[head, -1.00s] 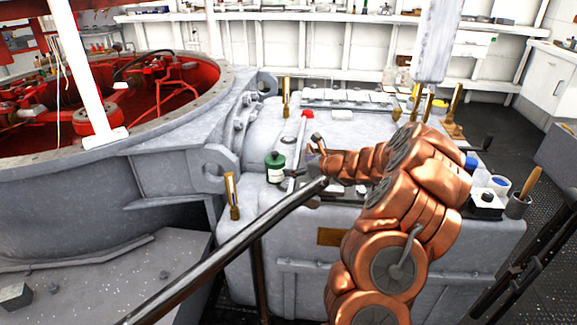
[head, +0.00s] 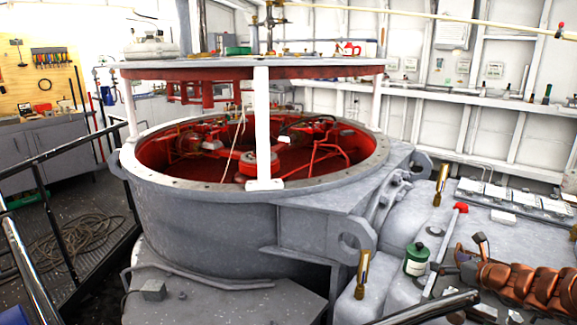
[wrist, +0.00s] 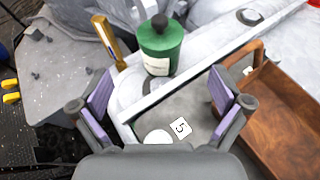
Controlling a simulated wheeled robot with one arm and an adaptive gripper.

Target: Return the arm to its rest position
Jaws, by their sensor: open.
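My copper-coloured arm (head: 515,282) reaches in from the right edge of the head view, low over the grey machine housing. My gripper (head: 468,258) is at its left end, just right of a green bottle (head: 417,259). In the wrist view my gripper (wrist: 160,88) is open, with purple pads apart and nothing held between them. The green bottle (wrist: 160,46) stands upright beyond the fingertips. Most of my arm is outside the head view.
A brass post (wrist: 107,42) stands left of the bottle. A brown wooden tray (wrist: 285,105) lies by the right finger. A card marked 5 (wrist: 180,127) lies below the fingers. A large round tank with red inside (head: 215,235) fills the middle, a railing (head: 65,150) the left.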

